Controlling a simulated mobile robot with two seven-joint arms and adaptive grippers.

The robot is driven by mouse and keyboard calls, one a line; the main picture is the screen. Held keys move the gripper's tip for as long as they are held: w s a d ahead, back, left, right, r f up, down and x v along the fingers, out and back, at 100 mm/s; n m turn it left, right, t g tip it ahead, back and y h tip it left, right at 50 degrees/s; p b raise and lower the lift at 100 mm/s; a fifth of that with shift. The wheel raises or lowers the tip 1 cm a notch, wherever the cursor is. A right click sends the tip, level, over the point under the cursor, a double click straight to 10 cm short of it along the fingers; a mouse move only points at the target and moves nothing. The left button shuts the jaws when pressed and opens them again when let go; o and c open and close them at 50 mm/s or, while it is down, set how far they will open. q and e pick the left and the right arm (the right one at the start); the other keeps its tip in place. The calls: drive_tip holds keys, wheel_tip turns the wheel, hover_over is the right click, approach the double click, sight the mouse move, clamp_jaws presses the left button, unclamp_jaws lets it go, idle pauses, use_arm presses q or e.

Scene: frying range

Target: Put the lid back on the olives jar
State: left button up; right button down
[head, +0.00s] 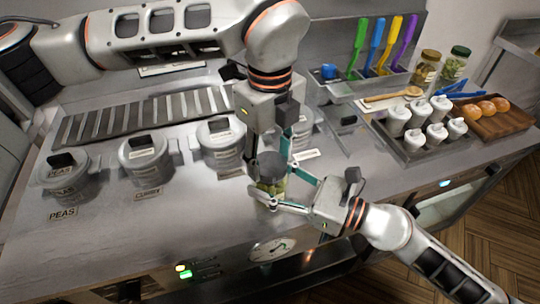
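The olives jar (271,186), a small glass jar with green contents, stands at the front of the steel counter. A dark round lid (270,163) is at its mouth; I cannot tell whether it is seated or just above. My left gripper (268,160) comes down from above, its fingers on either side of the lid, seemingly shut on it. My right gripper (272,190) reaches in from the right with its fingers around the jar's body, seemingly shut on it. The fingers hide part of the jar and lid.
Lidded steel pots, including the peas pot (64,180) and another pot (146,161), stand to the left. A tray of white bottles (411,150), a wooden board with round orange-brown items (500,120) and two more jars (427,68) are at right. A dial (272,249) is on the front panel.

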use_arm(q)
drive_tip(key=m, duration=1.4)
drive_tip(key=shift+m, duration=0.4)
drive_tip(key=m, duration=1.3)
drive_tip(key=shift+f, duration=0.1)
drive_tip(key=o, duration=1.2)
